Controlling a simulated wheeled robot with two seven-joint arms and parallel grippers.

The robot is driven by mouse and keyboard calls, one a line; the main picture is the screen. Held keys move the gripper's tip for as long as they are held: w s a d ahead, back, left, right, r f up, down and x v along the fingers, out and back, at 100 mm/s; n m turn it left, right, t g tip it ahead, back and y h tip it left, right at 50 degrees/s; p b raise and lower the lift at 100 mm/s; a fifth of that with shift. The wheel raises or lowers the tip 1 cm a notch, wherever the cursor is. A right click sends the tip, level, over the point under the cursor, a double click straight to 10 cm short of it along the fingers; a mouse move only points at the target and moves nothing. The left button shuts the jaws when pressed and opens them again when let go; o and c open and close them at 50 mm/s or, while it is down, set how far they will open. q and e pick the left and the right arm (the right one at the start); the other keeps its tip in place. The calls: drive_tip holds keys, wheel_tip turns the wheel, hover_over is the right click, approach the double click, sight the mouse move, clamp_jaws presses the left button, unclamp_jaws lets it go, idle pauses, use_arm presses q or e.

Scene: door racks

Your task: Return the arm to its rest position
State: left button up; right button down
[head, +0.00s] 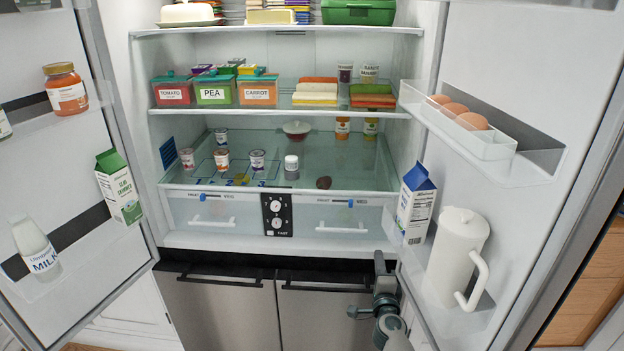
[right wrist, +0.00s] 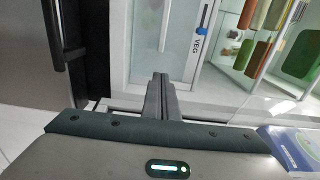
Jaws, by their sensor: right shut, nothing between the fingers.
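My right gripper (head: 380,264) is at the lower right of the head view, in front of the fridge's lower edge and beside the open right door (head: 540,60). Its fingers are shut with nothing between them. In the right wrist view, the closed fingers (right wrist: 160,82) point toward the front of the clear veg drawer (right wrist: 200,60), whose blue slider shows. I cannot tell the exact gap between fingertips and fridge. Most of the right arm is outside the head view. My left gripper is in neither view.
The right door holds a white pitcher (head: 455,255), a blue-topped carton (head: 415,205) and eggs (head: 470,121) close to my right arm. The open left door (head: 60,190) holds a milk bottle (head: 36,246). Dark handles (head: 325,288) cross the lower steel doors.

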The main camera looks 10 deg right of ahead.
drive_tip(key=s+a+f+n+g+y+b, duration=0.1)
drive_tip(key=s+a+f+n+g+y, duration=0.15)
drive_tip(key=s+f+n, duration=0.8)
drive_tip(key=s+a+f+m+g+y+b, duration=0.15)
drive_tip(key=s+a+f, duration=0.35)
drive_tip(key=f, duration=1.2)
drive_tip(key=s+a+f+n+g+y+b, duration=0.1)
drive_tip(key=s+a+f+n+g+y, duration=0.3)
drive_tip(key=s+f, duration=0.75)
drive_tip(key=s+f+n+g+h+b, duration=0.1)
drive_tip(key=s+f+n+g, duration=0.1)
drive_tip(key=s+f, duration=0.5)
drive_tip(key=s+d+f+n+g+h+b, duration=0.1)
drive_tip(key=s+f+n+g, duration=0.2)
drive_tip(key=s, duration=1.7)
drive_tip(key=s+d+f+n+g+h, duration=0.1)
drive_tip(key=s+f+n+g, duration=0.2)
drive_tip(key=s+f, duration=0.8)
drive_tip(key=s+n, duration=0.2)
drive_tip(key=s, duration=0.1)
drive_tip(key=shift+s+d+f+n+b, duration=0.15)
drive_tip(key=shift+s+f+n+b, duration=0.15)
drive_tip(key=shift+f+b, duration=0.1)
drive_tip(key=shift+w, duration=0.1)
